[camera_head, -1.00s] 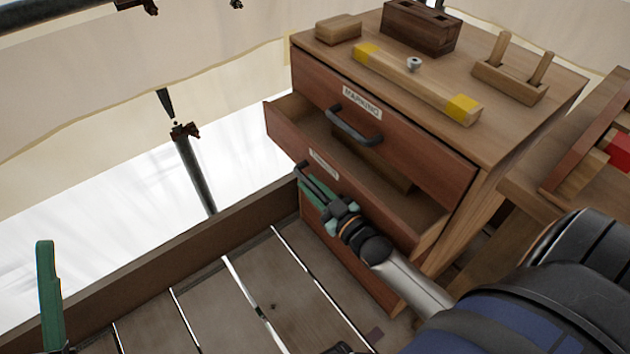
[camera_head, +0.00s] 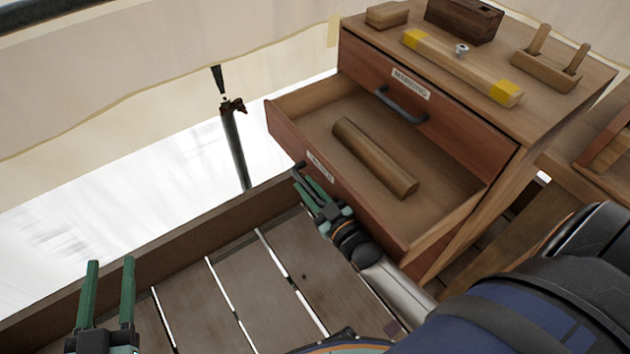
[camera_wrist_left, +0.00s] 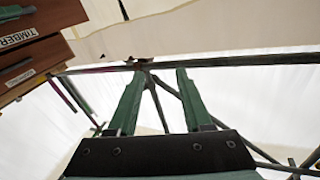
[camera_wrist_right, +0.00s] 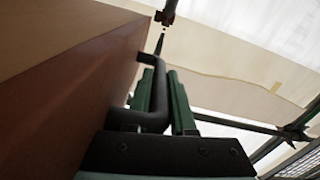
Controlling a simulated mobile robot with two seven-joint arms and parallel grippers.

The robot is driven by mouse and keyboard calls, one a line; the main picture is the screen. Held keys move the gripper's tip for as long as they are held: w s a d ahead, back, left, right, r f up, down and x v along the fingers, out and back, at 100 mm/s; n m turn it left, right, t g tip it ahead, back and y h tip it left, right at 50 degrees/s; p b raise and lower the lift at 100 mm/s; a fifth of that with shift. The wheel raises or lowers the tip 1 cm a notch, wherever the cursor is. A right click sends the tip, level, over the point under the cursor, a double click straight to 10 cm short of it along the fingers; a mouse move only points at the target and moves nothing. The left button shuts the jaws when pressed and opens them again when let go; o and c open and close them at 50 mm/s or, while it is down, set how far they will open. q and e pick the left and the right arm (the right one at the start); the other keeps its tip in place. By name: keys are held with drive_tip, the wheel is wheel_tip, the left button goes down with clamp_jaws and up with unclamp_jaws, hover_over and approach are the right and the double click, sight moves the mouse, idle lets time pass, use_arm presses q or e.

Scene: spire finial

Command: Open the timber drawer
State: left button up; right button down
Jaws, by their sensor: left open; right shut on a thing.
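The timber drawer (camera_head: 290,138) is the middle drawer of a wooden cabinet and stands far out, its inside exposed. A long brown wooden block (camera_head: 372,155) lies inside it. Its label is too slanted to read in the head view; a TIMBER label (camera_wrist_left: 18,37) shows in the left wrist view. My right gripper (camera_head: 306,180) is shut on the drawer's dark handle (camera_wrist_right: 157,90) at the drawer front, partly hiding it. My left gripper (camera_head: 111,262) is open and empty at lower left, well apart from the cabinet; its spread fingers also show in its wrist view (camera_wrist_left: 160,75).
The shut MARKING drawer (camera_head: 440,95) is above. On the cabinet top (camera_head: 385,45) are a yellow-ended level (camera_head: 460,66), a dark box (camera_head: 464,20) and other wooden pieces. Plank floor (camera_head: 220,300) lies in front, bounded by a low board (camera_head: 190,240). A pole (camera_head: 235,145) stands beyond.

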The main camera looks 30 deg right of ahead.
use_arm(q)
drive_tip(key=shift+s+a+f+n+g+y+p, duration=0.1)
drive_tip(key=shift+s+a+f+n+g+y, duration=0.2)
drive_tip(key=shift+f, duration=0.55)
drive_tip(key=shift+w+a+f+n+g+y+p, duration=0.15)
drive_tip(key=shift+f+g, duration=0.2)
drive_tip(key=shift+f, duration=0.5)
drive_tip(key=shift+s+a+f+n+g+y+p, duration=0.1)
drive_tip(key=shift+s+f+g, duration=0.2)
drive_tip(key=shift+f, duration=0.55)
use_arm(e)
drive_tip(key=shift+s+a, duration=0.2)
drive_tip(key=shift+a, duration=2.3)
drive_tip(key=c, duration=0.8)
unclamp_jaws()
drive_tip(key=shift+o, duration=0.2)
drive_tip(key=shift+s, duration=0.1)
